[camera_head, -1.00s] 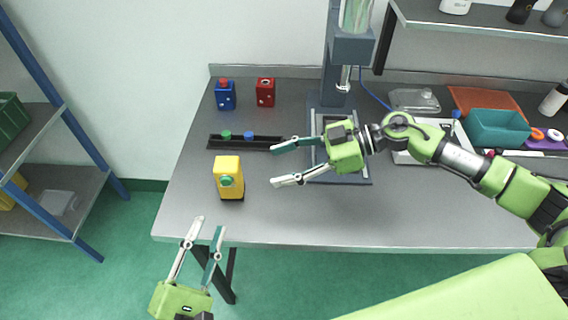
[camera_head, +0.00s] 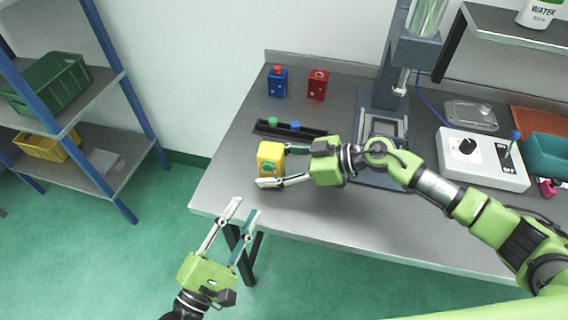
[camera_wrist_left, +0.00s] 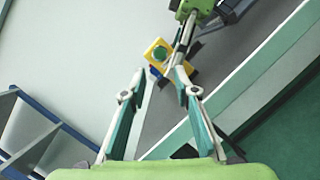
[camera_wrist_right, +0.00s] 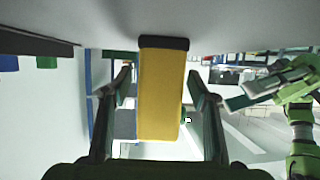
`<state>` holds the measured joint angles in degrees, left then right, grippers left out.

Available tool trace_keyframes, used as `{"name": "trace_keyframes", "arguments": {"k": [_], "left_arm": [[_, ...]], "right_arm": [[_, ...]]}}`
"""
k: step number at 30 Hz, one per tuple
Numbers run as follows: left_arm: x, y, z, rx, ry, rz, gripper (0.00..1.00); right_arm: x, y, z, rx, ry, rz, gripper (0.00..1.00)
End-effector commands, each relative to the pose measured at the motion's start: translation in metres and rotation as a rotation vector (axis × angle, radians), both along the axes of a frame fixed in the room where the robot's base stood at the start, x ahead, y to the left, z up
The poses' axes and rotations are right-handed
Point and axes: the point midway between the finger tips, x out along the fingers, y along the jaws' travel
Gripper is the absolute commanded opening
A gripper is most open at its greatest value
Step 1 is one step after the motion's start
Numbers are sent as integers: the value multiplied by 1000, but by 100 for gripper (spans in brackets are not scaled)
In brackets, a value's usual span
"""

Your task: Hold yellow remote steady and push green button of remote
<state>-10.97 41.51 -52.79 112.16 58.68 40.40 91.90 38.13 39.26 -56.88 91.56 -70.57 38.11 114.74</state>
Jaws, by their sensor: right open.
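The yellow remote (camera_head: 271,153) stands upright on the grey table near its left end, its green button (camera_head: 268,168) on the side facing me. My right gripper (camera_head: 274,167) is open with its fingers on either side of the remote; in the right wrist view the yellow body (camera_wrist_right: 160,95) stands between the fingers with gaps. The button also shows in the left wrist view (camera_wrist_left: 160,53), beyond my left fingertips. My left gripper (camera_head: 243,208) is open and empty, off the table's front edge and below the remote.
A blue box (camera_head: 277,84) and a red box (camera_head: 317,86) stand at the back. A black tray (camera_head: 290,130) with green and blue caps lies behind the remote. A press stand (camera_head: 390,85) and a white switch box (camera_head: 483,158) are to the right. The table's front strip is clear.

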Motion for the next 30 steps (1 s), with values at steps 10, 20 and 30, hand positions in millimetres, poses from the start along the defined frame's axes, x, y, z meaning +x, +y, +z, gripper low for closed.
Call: {"name": "trace_keyframes", "arguments": {"k": [10, 20, 30], "left_arm": [[0, 0, 0, 0, 0, 0, 28], [0, 0, 0, 0, 0, 0, 0], [0, 0, 0, 0, 0, 0, 0]], "right_arm": [[0, 2, -1, 0, 0, 0, 44], [0, 2, -1, 0, 0, 0, 9], [0, 2, -1, 0, 0, 0, 9]]}}
